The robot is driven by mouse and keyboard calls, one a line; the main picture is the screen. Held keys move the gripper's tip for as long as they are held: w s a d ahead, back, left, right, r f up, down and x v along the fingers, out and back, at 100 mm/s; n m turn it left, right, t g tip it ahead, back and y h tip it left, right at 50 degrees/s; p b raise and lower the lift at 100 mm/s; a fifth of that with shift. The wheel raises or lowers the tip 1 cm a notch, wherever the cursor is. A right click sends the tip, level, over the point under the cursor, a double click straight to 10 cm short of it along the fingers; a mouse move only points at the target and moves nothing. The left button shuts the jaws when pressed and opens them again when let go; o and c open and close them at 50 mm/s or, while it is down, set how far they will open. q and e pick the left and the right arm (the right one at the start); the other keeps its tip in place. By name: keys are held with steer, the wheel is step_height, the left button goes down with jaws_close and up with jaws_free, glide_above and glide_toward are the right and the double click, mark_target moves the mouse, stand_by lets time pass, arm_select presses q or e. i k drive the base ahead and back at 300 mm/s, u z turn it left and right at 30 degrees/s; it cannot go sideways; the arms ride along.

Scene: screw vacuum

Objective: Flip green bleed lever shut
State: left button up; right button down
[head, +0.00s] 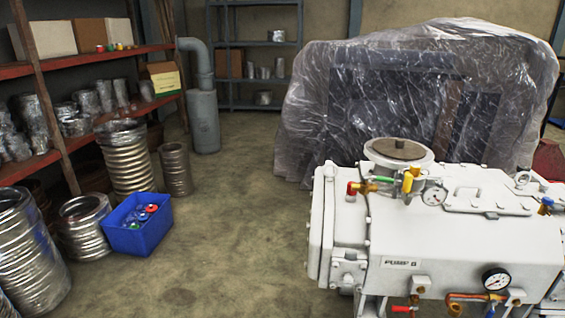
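A white vacuum pump (440,235) stands at the lower right. On its top, near the left end, is a small valve cluster with a red knob, a yellow handle (408,182) and a brass fitting. A small green lever (383,179) lies roughly level between the red knob (352,188) and the yellow handle. It is too small to tell its exact angle to the pipe. Neither of my grippers shows in the head view.
A plastic-wrapped machine (400,90) stands behind the pump. A blue bin (137,226) and metal hoses are at left. The middle floor is clear.

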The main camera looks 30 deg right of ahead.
mark_target(386, 179)
steer(key=u, duration=0.7)
steer(key=i, duration=1.05)
steer(key=z, duration=2.2)
